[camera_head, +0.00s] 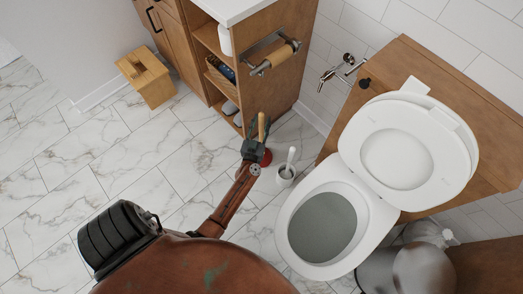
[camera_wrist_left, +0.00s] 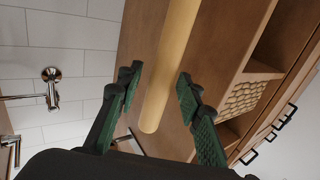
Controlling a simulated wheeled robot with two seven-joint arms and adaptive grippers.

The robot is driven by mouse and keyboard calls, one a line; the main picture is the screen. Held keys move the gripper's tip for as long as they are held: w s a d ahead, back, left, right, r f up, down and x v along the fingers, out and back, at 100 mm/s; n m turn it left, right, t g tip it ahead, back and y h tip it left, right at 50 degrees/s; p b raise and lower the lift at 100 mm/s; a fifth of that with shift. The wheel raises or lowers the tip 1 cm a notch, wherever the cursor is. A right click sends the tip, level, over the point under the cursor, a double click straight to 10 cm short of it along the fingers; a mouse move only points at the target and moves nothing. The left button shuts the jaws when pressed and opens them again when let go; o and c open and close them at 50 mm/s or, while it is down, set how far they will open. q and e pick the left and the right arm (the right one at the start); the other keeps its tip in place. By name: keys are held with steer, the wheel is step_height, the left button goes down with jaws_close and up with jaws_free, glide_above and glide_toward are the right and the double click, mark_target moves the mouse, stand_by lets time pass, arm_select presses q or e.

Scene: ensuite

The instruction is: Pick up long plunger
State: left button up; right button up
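The long plunger has a pale wooden handle (camera_head: 261,126) and a dark red cup (camera_head: 266,158), and stands on the floor between the wooden cabinet and the toilet brush. My left gripper (camera_head: 254,146) is at the plunger and hides part of it in the head view. In the left wrist view the handle (camera_wrist_left: 168,70) runs between the two green-padded fingers of my left gripper (camera_wrist_left: 158,85). These fingers are spread, with a visible gap on the left side of the handle. My right gripper is in neither view.
A white toilet brush in its holder (camera_head: 286,174) stands close right of the plunger, beside the toilet (camera_head: 325,225). The wooden cabinet (camera_head: 275,75) with a paper-roll holder (camera_head: 272,57) is behind. A wooden stool (camera_head: 147,78) stands left. The marble floor at left is clear.

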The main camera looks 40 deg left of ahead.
mark_target(261, 117)
arm_select(q)
jaws_close()
steer(key=shift+r, duration=0.1)
stand_by(0.4)
steer(key=shift+r+p, duration=0.3)
step_height(261, 117, up, 5)
steer(key=p, duration=0.3)
steer(key=shift+w+p, duration=0.1)
steer(key=shift+p, duration=0.3)
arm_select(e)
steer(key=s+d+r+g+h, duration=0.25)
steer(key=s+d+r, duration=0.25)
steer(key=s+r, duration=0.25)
arm_select(q)
step_height(261, 117, up, 4)
steer(key=p, duration=0.3)
steer(key=shift+r, duration=0.15)
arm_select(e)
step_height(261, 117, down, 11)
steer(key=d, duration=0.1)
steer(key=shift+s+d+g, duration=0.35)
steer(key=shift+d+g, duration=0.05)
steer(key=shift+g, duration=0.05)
